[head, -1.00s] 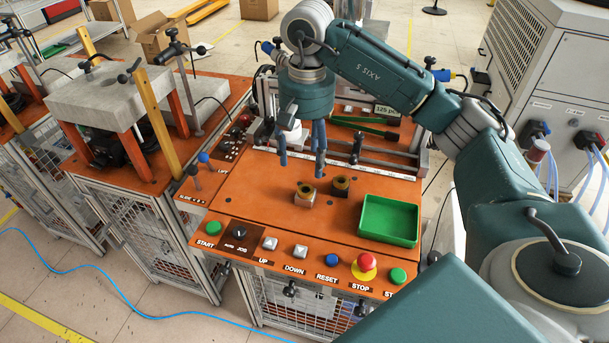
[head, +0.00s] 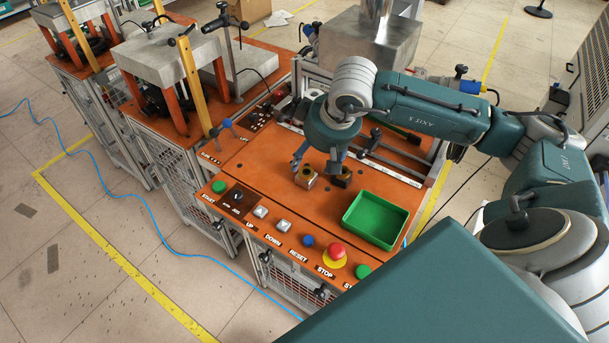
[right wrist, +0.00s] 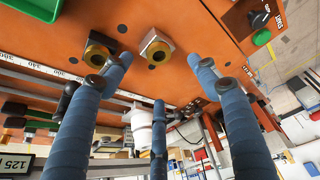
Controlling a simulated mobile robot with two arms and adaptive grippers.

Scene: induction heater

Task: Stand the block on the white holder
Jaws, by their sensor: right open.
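Two small metal blocks with brass-coloured rings stand side by side on the orange worktop: the left block (head: 306,178) and the right block (head: 341,179). They also show in the right wrist view, one block (right wrist: 156,47) and the other block (right wrist: 99,50). My right gripper (head: 317,164) is open and empty, its blue fingers spread just behind and above the blocks; whether it touches one I cannot tell. A white part (right wrist: 140,122), perhaps the white holder, shows between the fingers in the right wrist view. In the head view it is hidden behind my arm. My left gripper is out of view.
A green tray (head: 375,220) stands right of the blocks. Buttons, including a red stop button (head: 337,251), line the worktop's front edge. A rail with a scale (head: 390,169) runs behind. Machines with grey slabs (head: 150,56) stand at left. The worktop's left front is clear.

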